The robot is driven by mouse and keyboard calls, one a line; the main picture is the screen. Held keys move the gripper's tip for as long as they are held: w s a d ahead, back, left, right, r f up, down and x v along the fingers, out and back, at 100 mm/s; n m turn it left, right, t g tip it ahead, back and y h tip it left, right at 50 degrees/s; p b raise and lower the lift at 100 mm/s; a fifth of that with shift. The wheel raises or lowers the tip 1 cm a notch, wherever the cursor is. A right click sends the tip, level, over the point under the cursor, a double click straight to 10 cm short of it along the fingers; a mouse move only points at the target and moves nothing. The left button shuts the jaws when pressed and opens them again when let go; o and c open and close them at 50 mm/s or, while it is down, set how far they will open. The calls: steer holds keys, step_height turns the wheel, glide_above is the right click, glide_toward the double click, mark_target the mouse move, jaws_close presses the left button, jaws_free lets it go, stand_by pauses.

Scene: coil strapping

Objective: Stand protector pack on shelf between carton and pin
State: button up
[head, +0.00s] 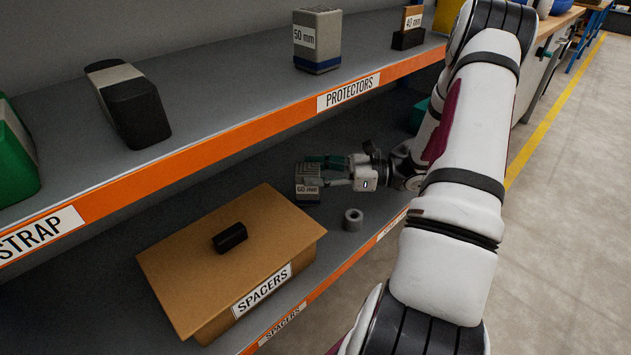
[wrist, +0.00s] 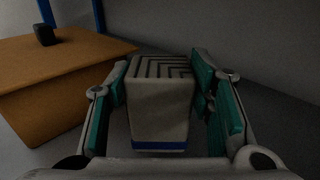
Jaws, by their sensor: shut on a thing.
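My gripper (head: 330,172) reaches in over the lower shelf and is shut on a grey protector pack (head: 308,182) labelled 60 mm. In the wrist view the pack (wrist: 160,108) stands between the teal finger pads, with a ridged top and a blue band at its base. The carton (head: 230,260), brown and labelled SPACERS, sits on the lower shelf left of the pack; it also shows in the wrist view (wrist: 50,85). The pin (head: 353,219) is a short grey round piece with a hole, on the shelf right of the pack. Whether the pack's base touches the shelf I cannot tell.
A black block (head: 230,237) lies on the carton. The upper shelf's orange edge (head: 250,122) runs above my gripper. On that shelf stand a 50 mm pack (head: 317,42), a 40 mm piece (head: 409,28) and a black block (head: 128,103).

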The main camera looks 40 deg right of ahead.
steer(key=shift+f, duration=0.8)
steer(key=o, duration=1.5)
steer(key=shift+d+r, duration=0.1)
steer(key=p+v, duration=0.3)
steer(key=v, duration=0.9)
